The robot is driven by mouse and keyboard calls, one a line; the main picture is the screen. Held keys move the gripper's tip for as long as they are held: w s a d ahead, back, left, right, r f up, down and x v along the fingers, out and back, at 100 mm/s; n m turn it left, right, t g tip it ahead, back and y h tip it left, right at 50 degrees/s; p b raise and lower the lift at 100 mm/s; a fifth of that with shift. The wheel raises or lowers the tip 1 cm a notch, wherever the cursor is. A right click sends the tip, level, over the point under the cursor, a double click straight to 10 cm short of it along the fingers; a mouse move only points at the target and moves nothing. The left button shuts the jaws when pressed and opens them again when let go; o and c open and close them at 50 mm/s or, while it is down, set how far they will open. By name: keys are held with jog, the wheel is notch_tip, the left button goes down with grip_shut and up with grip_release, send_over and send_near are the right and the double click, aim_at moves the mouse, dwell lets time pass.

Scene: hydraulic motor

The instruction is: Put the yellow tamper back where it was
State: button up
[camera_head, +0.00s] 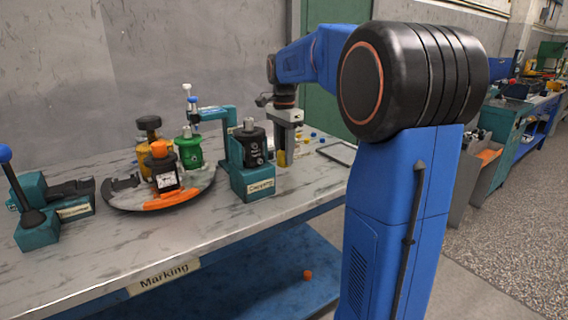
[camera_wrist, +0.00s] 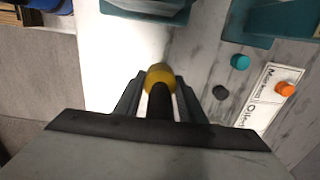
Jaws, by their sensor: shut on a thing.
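The yellow tamper (camera_wrist: 160,74) is between my gripper's fingers (camera_wrist: 158,95) in the wrist view, with its yellow round end outward and a dark part toward the palm. In the head view my gripper (camera_head: 283,140) points down over the table just right of the teal capping station. A small yellow part (camera_head: 281,158) shows below it, close to the tabletop; whether it touches the surface I cannot tell. My gripper is shut on the tamper. The fingertips are partly hidden in the head view.
The capping station (camera_head: 252,183) holds a black pot. A round turntable (camera_head: 190,192) with several pots stands left of it, then a teal lever tool (camera_head: 38,232). Caps and a white label strip (camera_wrist: 262,100) lie right in the wrist view. The table's front right is bare.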

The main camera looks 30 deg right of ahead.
jog(key=shift+f, duration=1.7)
jog(key=shift+f, duration=0.1)
jog(key=o, duration=1)
jog(key=shift+o, duration=0.2)
notch_tip(320, 180, up, 12)
jog(key=shift+r, duration=0.1)
